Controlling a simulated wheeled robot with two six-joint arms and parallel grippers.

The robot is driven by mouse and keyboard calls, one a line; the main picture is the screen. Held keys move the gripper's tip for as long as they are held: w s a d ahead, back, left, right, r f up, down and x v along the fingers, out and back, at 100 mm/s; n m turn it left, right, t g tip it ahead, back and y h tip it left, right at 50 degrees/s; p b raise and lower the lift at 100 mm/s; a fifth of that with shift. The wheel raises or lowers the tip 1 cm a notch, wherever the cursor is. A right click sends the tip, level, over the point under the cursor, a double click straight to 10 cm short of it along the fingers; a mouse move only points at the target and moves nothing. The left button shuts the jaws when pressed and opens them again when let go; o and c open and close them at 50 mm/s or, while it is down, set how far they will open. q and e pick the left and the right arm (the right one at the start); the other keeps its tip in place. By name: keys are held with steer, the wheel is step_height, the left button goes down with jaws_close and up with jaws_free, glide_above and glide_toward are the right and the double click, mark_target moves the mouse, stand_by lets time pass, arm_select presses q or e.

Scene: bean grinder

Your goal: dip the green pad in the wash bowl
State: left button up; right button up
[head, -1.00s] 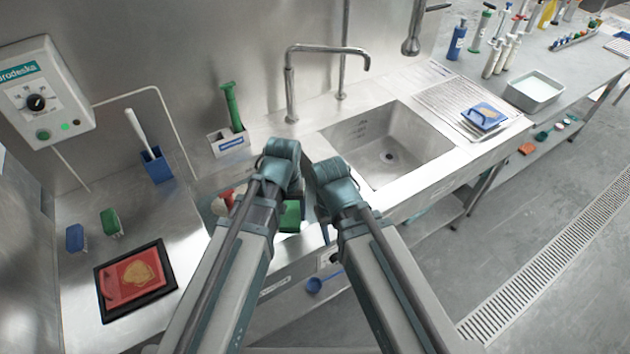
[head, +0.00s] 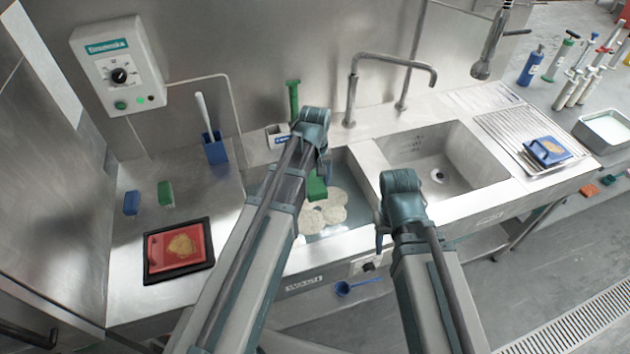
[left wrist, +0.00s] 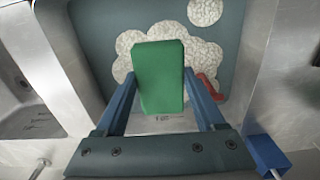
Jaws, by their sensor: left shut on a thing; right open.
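A green pad (head: 317,187) is between the fingers of my left gripper (head: 321,168), which is shut on it. The wash bowl (head: 357,187) is the left basin, with teal water and white foam. The pad is over the foam in the head view; whether it touches the water is not clear. In the left wrist view the pad (left wrist: 160,75) hangs between two blue fingers, with the bowl (left wrist: 100,20) behind it. My right gripper (head: 383,237) is open and empty, near the bowl's right front edge. My left arm hides part of the bowl.
An empty steel sink (head: 440,165) lies right of the bowl. A red tray (head: 178,248), a blue pad (head: 131,202) and another green pad (head: 166,193) lie on the left counter. A red object (left wrist: 210,85) shows beside the foam in the left wrist view.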

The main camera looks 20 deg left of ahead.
arm_select(q)
step_height(320, 180, down, 18)
steer(key=b, duration=1.7)
steer(key=shift+b, duration=0.3)
steer(key=shift+r, duration=0.2)
step_height(320, 180, up, 17)
steer(key=p, duration=1.7)
steer(key=shift+f, duration=0.15)
